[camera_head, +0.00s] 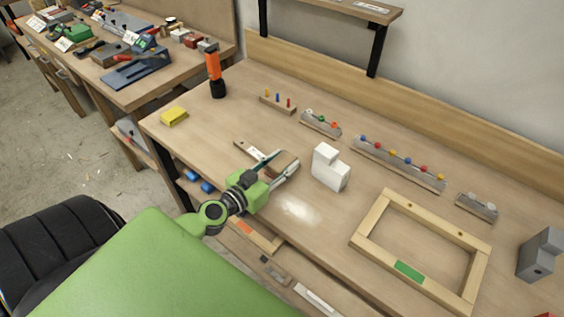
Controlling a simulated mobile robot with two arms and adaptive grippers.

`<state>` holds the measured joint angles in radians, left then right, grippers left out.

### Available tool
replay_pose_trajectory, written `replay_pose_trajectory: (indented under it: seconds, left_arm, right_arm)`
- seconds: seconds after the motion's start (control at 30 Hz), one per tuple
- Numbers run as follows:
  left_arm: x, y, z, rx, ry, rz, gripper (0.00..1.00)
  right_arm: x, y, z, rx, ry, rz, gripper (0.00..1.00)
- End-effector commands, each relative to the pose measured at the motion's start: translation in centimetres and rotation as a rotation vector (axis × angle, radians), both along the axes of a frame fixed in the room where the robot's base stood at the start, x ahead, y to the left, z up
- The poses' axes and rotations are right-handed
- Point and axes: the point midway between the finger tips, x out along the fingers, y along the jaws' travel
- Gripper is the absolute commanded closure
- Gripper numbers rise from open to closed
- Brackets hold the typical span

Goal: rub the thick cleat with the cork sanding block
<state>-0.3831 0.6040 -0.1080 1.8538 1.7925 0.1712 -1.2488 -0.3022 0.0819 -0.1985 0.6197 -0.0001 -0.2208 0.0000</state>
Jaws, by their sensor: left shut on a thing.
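My left gripper (284,164) reaches over the workbench from the lower left. Its fingers are closed around a small brown piece (287,160), which looks like the cork sanding block; the fingers hide part of it. A brush-like tool with a pale middle (254,152) lies on the bench just left of the fingers. No part is clearly recognisable as the thick cleat. A white stepped block (330,169) stands on the bench just right of the gripper, apart from it. My right gripper is not in view.
A wooden frame (366,222) with a green patch lies at the right, near a grey stepped block (538,258). Small racks (398,165) line the back. A yellow block (174,116) and an orange-black tool (214,70) are at the left. A pale smudge marks the bench.

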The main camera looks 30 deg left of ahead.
Motion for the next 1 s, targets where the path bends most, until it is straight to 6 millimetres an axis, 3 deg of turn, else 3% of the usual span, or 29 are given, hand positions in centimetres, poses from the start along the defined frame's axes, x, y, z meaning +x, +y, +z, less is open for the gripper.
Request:
replay_pose_trajectory:
  seconds: [0.77,1.0]
  left_arm:
    - [0.0,0.0,-1.4,0.0,-0.001,0.0,0.88]
    - [0.3,1.6,-1.6,0.002,0.0,0.0,0.88]
  right_arm:
    - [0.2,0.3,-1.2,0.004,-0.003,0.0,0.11]
    - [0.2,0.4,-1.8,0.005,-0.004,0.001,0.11]
